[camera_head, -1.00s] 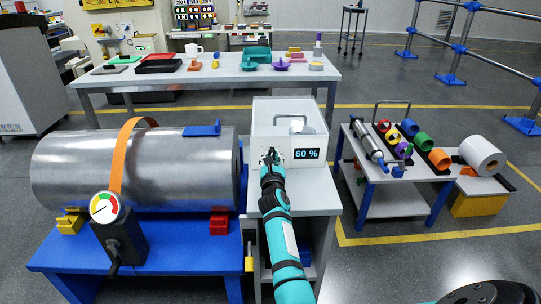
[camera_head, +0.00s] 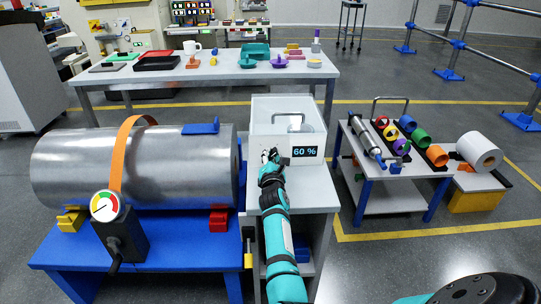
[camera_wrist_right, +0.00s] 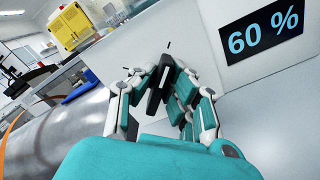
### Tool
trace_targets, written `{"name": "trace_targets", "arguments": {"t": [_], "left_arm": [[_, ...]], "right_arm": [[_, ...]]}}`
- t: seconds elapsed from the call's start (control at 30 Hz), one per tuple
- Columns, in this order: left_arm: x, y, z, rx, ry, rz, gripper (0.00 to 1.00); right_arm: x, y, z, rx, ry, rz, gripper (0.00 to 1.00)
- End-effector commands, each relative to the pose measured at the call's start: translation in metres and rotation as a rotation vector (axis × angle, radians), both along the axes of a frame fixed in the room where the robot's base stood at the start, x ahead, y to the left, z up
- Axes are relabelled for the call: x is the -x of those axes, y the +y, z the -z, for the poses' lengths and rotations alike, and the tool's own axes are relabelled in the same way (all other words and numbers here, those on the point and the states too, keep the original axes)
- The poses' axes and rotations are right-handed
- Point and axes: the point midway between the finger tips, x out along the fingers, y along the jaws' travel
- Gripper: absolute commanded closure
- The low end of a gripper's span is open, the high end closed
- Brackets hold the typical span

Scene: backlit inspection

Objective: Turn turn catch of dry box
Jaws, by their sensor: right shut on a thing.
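The dry box (camera_head: 260,144) is a pale box with a see-through upper part, standing on a light grey stand. Its front has a dark display (camera_head: 305,152) reading 60 %. My right gripper (camera_head: 270,157) is at the front face, left of the display. In the right wrist view, my right gripper (camera_wrist_right: 159,95) is shut on the black turn catch (camera_wrist_right: 165,67), with fingers on both sides of it. The catch is tilted there, its upper end near one of two short dark marks on the box face. In the head view the gripper mostly hides the catch. My left gripper is out of view.
A large metal cylinder (camera_head: 80,165) with an orange strap lies on a blue bench (camera_head: 185,262) close to the left. A gauge (camera_head: 104,206) stands before it. A small cart (camera_head: 395,200) with coloured rolls is at the right. A long table (camera_head: 225,78) stands behind.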

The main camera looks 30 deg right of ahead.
Motion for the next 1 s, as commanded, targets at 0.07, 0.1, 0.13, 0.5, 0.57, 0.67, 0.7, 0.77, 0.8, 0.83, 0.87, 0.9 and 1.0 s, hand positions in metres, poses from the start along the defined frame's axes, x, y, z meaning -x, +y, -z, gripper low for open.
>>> {"name": "trace_targets", "arguments": {"t": [0.07,0.1,0.13,0.5,0.57,0.67,0.7,0.77,0.8,0.83,0.87,0.9,1.0], "left_arm": [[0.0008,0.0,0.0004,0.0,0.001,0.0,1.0],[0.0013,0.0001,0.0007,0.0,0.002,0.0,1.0],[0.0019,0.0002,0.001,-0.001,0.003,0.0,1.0],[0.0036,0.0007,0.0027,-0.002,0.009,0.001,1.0],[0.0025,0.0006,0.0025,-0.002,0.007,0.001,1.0],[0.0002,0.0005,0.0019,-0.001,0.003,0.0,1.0],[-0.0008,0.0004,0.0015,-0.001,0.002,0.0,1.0],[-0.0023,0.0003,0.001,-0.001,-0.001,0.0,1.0],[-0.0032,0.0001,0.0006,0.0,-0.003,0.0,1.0],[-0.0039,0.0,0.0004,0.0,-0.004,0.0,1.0],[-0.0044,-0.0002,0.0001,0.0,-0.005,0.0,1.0],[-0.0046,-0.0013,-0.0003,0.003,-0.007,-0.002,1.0],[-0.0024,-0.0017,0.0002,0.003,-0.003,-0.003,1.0]], "right_arm": [[0.0002,0.0006,0.0018,-0.01,-0.002,-0.001,1.0],[0.0002,0.0006,0.002,-0.012,-0.003,-0.001,1.0],[0.0002,0.0006,0.002,-0.014,-0.004,-0.001,1.0],[0.0003,0.0007,0.0021,-0.017,-0.005,0.0,0.87],[0.0002,0.0006,0.0021,-0.017,-0.005,0.0,0.79],[0.0002,0.0005,0.0016,-0.015,-0.006,0.0,0.66],[0.0002,0.0004,0.0013,-0.014,-0.005,0.0,0.66],[0.0002,0.0003,0.0011,-0.014,-0.007,0.0,0.66],[0.0001,0.0002,0.0009,-0.014,-0.007,0.0,0.66],[0.0001,0.0002,0.0008,-0.013,-0.006,0.0,0.66],[0.0002,0.0001,0.0007,-0.013,-0.006,0.0,0.66],[0.0003,0.0002,0.0007,-0.013,-0.006,0.0,0.66],[0.0034,0.0015,0.0009,-0.011,-0.006,0.001,0.66]]}}
